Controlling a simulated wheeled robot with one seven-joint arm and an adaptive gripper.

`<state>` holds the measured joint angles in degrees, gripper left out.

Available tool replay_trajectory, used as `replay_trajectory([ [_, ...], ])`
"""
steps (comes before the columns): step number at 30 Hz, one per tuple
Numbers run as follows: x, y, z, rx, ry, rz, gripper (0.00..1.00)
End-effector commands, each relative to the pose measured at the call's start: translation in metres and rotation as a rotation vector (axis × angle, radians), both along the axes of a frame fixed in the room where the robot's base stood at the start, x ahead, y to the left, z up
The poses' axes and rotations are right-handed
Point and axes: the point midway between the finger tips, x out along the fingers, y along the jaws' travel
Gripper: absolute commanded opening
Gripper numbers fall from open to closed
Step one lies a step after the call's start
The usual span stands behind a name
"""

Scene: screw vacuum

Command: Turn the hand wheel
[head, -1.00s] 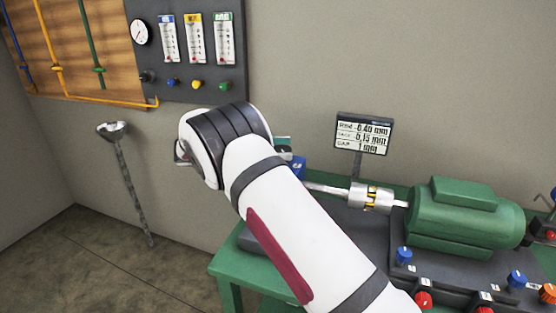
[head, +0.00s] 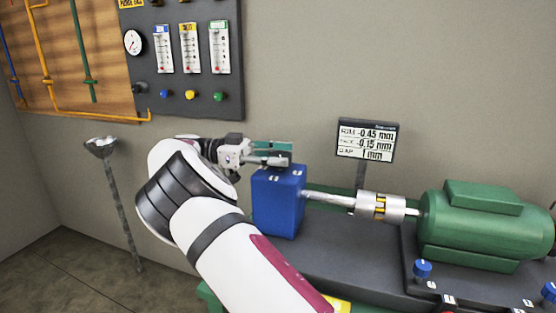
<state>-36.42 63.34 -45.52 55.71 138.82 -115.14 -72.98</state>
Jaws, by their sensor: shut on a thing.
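My gripper (head: 276,154) reaches in from the left over the top of a blue block (head: 279,203) on the dark bench. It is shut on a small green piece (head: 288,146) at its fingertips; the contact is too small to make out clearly. I cannot identify a hand wheel in this view. Small blue knobs (head: 422,269) sit along the dark base at the right, apart from my gripper. My white arm hides the bench's left part.
A shaft and coupling (head: 380,208) join the blue block to a green motor (head: 475,222). A display (head: 366,140) stands behind. A gauge panel (head: 190,60) hangs on the wall. A funnel on a pole (head: 101,147) stands at left; the floor there is clear.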

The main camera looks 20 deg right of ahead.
Motion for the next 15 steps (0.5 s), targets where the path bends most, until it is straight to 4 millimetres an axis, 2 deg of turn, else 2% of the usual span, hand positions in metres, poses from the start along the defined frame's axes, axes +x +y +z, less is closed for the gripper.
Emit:
replay_trajectory([
  [10,-0.0012,-0.0021,0.0009,-0.002,0.001,-0.008,0.15],
  [11,-0.0012,-0.0021,0.0009,-0.002,0.001,-0.008,0.49],
  [13,-0.0010,-0.0020,0.0008,-0.002,0.001,-0.008,0.64],
  [15,-0.0008,-0.0016,0.0006,-0.002,0.001,-0.006,0.64],
])
